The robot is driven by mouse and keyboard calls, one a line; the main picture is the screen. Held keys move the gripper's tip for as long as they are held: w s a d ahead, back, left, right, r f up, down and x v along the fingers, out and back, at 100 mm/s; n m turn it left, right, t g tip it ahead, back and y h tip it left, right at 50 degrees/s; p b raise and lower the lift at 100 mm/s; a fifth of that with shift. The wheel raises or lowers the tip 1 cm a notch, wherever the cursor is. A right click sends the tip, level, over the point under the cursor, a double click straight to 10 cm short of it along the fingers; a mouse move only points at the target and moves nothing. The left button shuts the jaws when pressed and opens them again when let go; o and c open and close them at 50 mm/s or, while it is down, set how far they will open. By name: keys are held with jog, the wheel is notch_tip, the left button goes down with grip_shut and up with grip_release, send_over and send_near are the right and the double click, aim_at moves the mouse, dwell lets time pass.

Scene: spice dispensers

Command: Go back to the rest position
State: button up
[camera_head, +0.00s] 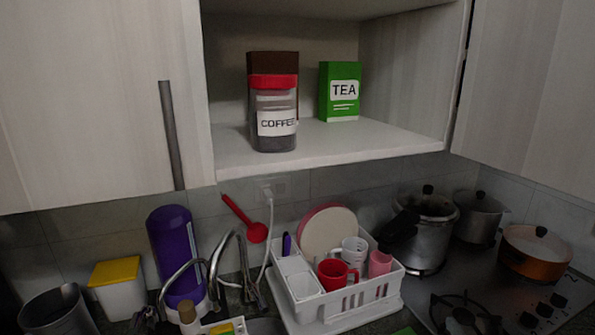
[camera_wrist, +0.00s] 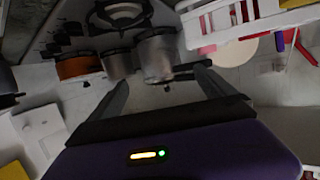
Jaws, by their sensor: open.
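My gripper (camera_wrist: 163,78) shows in the wrist view, its two dark fingers spread apart with nothing between them. The wrist view looks upside down toward the counter, with the pots beyond the fingers. My gripper and arm do not show in the head view. A coffee jar (camera_head: 274,115) with a red lid stands upright on the open cabinet's shelf (camera_head: 330,145), in front of a brown box (camera_head: 272,62). A green tea box (camera_head: 339,92) stands upright to the right of the jar, apart from it.
Below the cabinet, a white dish rack (camera_head: 340,308) holds cups and a plate; it also shows in the wrist view (camera_wrist: 228,25). Metal pots (camera_head: 427,235) and an orange pan (camera_head: 537,256) stand at right. A faucet (camera_head: 213,270) and purple container (camera_head: 170,245) stand at left. Cabinet doors flank the opening.

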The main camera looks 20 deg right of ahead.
jog(key=s+a+f+n+y, duration=0.2)
jog(key=s+a+f+y, duration=0.1)
jog(key=s+a, duration=0.9)
jog(key=s+a+f+n+t+y, duration=0.1)
jog(key=s+a+f+n+y, duration=0.2)
jog(key=s+a, duration=0.9)
jog(key=shift+a+f+b, duration=0.3)
jog(key=shift+a+b, duration=0.05)
jog(key=shift+a, duration=0.75)
